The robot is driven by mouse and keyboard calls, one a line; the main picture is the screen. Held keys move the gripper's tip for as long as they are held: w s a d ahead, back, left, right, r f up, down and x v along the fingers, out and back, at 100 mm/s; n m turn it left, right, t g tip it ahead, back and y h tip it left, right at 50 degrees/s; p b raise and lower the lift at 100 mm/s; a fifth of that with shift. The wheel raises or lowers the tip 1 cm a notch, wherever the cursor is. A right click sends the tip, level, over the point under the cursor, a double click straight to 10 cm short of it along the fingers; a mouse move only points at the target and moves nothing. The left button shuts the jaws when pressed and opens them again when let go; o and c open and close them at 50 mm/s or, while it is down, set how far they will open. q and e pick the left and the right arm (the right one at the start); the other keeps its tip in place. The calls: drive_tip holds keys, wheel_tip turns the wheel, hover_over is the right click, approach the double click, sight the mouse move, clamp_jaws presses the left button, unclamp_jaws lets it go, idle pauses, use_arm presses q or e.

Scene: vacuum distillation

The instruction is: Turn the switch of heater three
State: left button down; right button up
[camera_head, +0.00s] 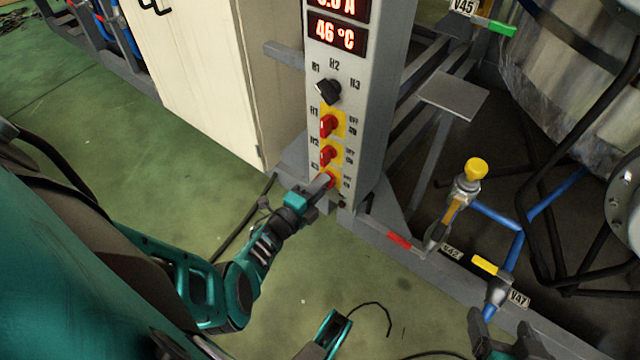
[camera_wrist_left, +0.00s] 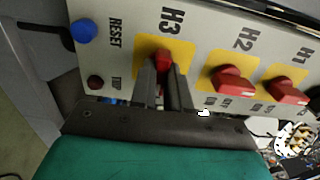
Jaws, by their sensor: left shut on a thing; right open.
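The H3 heater switch is a red knob on a yellow plate, low on the grey control panel (camera_head: 318,72). In the left wrist view the red H3 knob (camera_wrist_left: 163,57) shows between the fingertips, under the H3 label. My left gripper (camera_head: 326,181) is shut on this knob, and its fingers hide most of it in the head view. The knob's exact angle is hard to tell. My right gripper (camera_head: 501,326) is open at the bottom right of the head view, apart from the panel, with no object visible in it.
Red switches H1 (camera_head: 328,124) and H2 (camera_head: 327,154) sit above H3, below a black selector (camera_head: 328,91). A blue reset button (camera_wrist_left: 83,32) is near H3. Pipes with a yellow-topped valve (camera_head: 476,169) stand right. Green floor (camera_head: 120,140) is open left.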

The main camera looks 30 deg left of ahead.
use_arm(q)
drive_tip(key=shift+n, duration=8.9)
drive_tip(key=c, duration=1.1)
unclamp_jaws()
drive_tip(key=shift+s, duration=0.1)
